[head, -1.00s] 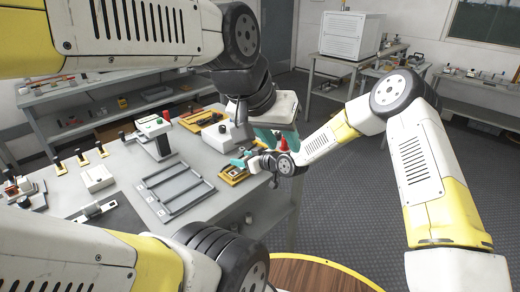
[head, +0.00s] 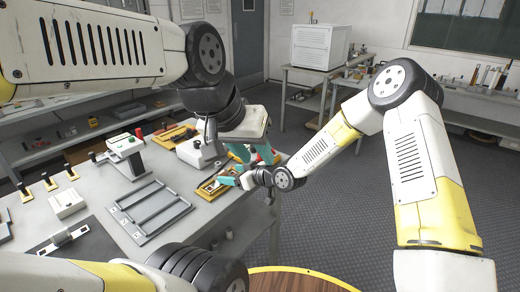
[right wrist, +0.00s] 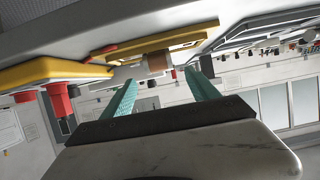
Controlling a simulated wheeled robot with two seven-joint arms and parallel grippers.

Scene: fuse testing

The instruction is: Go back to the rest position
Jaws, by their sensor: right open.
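My left gripper (head: 253,153) hangs from the left arm near the table's right edge. Its two teal fingers look spread, and a small red part shows beside them; I cannot tell what that part belongs to. My right gripper (head: 228,181) is low at the table's right edge, beside a yellow-framed fixture (head: 207,191). In the right wrist view its teal fingers (right wrist: 160,95) stand wide apart with nothing gripped. The yellow-framed fixture (right wrist: 178,42) also shows there, beyond the fingertips.
Open floor (head: 345,235) lies to the right. Benches stand along the back wall.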

